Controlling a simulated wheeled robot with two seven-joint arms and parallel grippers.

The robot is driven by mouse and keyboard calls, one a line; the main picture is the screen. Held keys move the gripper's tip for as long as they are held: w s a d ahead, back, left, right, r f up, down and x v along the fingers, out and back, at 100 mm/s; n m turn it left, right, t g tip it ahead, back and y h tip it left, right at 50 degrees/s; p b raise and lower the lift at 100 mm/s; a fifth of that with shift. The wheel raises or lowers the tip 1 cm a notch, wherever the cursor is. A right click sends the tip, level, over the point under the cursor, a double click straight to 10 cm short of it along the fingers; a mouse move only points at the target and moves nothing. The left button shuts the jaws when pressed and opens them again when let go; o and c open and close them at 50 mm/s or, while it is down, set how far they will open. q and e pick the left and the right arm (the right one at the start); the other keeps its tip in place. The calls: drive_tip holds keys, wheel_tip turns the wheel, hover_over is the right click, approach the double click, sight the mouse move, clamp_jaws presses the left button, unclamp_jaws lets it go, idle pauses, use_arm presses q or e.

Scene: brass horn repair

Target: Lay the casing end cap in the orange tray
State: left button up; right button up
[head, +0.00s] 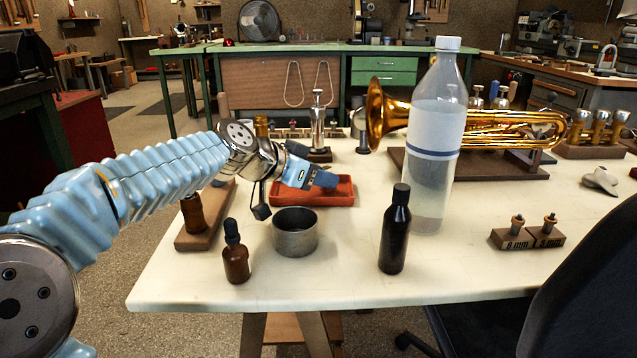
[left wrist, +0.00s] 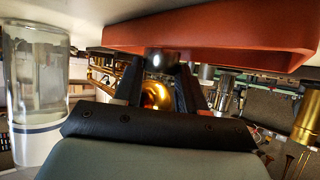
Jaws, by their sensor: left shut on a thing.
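The orange tray (head: 322,200) lies on the cream bench top, left of the bottle. My left gripper (head: 327,180) reaches in from the left and is over the tray in the head view. In the left wrist view, which looks upside down, its two dark fingers (left wrist: 158,72) are shut on a small silvery round piece, the casing end cap (left wrist: 157,59). The tray's wall (left wrist: 235,40) shows close beside the fingertips there. The cap is hidden in the head view. Whether it touches the tray I cannot tell. My right gripper is not in view.
A grey metal cup (head: 295,240), a brown dropper bottle (head: 236,262) and a black bottle (head: 394,238) stand in front of the tray. A tall clear bottle (head: 436,150) stands to the right. A brass horn (head: 480,125) lies behind it.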

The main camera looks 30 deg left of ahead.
use_arm(q)
drive_tip(key=shift+f, duration=0.5)
drive_tip(key=shift+f, duration=0.15)
drive_tip(key=o, duration=1.1)
drive_tip(key=shift+r, duration=0.2)
drive_tip(key=v, duration=1.2)
drive_tip(key=shift+d, duration=0.1)
